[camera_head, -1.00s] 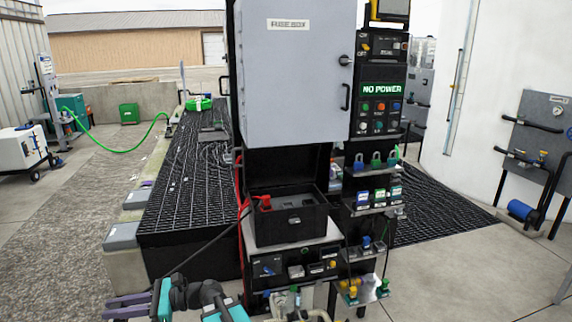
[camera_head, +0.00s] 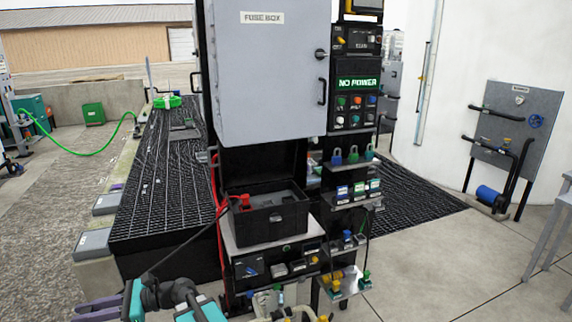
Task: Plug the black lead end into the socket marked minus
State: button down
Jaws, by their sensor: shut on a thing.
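My gripper (camera_head: 95,308), with purple fingers, is low at the left edge of the picture, left of and apart from the open black box (camera_head: 268,220). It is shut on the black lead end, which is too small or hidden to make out. The black lead (camera_head: 190,240) runs from behind my gripper up to the right towards the box. A red lead end (camera_head: 245,203) sits at the box's left inside, with a red lead (camera_head: 220,245) hanging down beside it. I cannot make out a minus mark or the socket.
The box stands on a shelf under the grey fuse box (camera_head: 265,75). A panel reads NO POWER (camera_head: 358,83). Racks with padlocks (camera_head: 353,155) and small parts stand right of the box.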

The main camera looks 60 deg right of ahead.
jog(key=w+d+r+m+t+h+p, duration=0.1)
jog(key=w+d+r+m+t+h, duration=0.2)
jog(key=d, duration=1.1)
jog(key=w+d+r+m+t+h+p, duration=0.25)
jog(key=d+h, duration=0.25)
jog(key=d, duration=0.8)
jog(key=w+d+r+m+t+h+p, duration=0.15)
jog(key=d+m+h, duration=0.25)
jog(key=d, duration=1)
jog(key=s+d+r+m+g+h+p, duration=0.1)
jog(key=s+d+r+m+h, duration=0.1)
jog(key=d, duration=1.1)
jog(key=s+d+r+m+g+h+p, duration=0.1)
jog(key=s+d+r+m+h, duration=0.2)
jog(key=s+d+h, duration=0.3)
jog(key=s+d+r+m+g+h+p, duration=0.1)
jog(key=s+d+r+m+h, duration=0.2)
jog(key=s+d, duration=0.6)
jog(key=d+h, duration=0.2)
jog(key=d, duration=0.8)
jog(key=shift+s+d+r, duration=0.2)
jog(key=shift+d+r, duration=0.1)
jog(key=shift+r, duration=0.1)
jog(key=shift+f+m, duration=0.25)
jog(key=shift+f, duration=0.05)
jog(key=shift+f+b, duration=4.9)
jog(key=shift+f, duration=0.85)
